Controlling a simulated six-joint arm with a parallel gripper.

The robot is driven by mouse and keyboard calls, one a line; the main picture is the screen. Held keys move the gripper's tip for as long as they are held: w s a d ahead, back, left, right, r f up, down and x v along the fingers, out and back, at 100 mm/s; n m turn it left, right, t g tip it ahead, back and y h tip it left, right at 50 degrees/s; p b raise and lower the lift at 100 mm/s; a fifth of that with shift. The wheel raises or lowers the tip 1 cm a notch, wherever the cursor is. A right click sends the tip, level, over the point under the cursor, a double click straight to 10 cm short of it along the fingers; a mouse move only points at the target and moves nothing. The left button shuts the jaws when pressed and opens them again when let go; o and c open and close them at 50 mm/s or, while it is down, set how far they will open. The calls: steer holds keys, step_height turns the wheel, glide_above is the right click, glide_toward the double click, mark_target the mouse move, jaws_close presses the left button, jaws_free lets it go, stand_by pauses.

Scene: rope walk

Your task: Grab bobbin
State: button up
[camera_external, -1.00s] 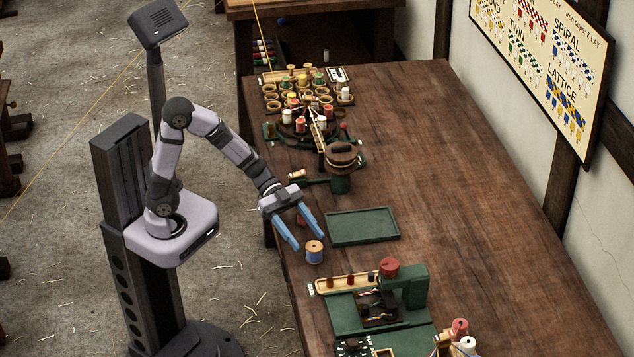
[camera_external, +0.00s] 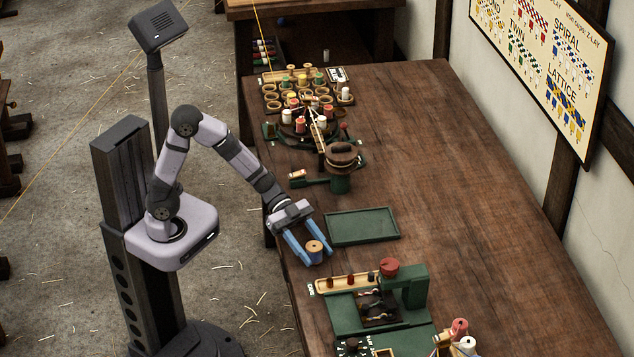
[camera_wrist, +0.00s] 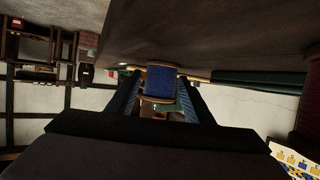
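The bobbin (camera_external: 314,247) has blue thread and tan wooden ends. It stands near the front edge of the workbench, to the left of the green tray. My gripper (camera_external: 316,258) reaches down over it, with one blue finger on each side. In the wrist view the blue-wound bobbin (camera_wrist: 161,78) sits between the two fingertips. A narrow gap seems to show on its left side, so my gripper looks open around it. In the outside view the fingers hide much of the blue winding.
The empty green tray (camera_external: 362,226) lies just right of the bobbin. A green machine (camera_external: 407,289) with a red knob stands nearer the camera. A rack of rings and spools (camera_external: 310,92) is at the far end. The bench's right side is clear.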

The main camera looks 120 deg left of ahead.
steer(key=c, duration=0.7)
steer(key=shift+r, duration=0.1)
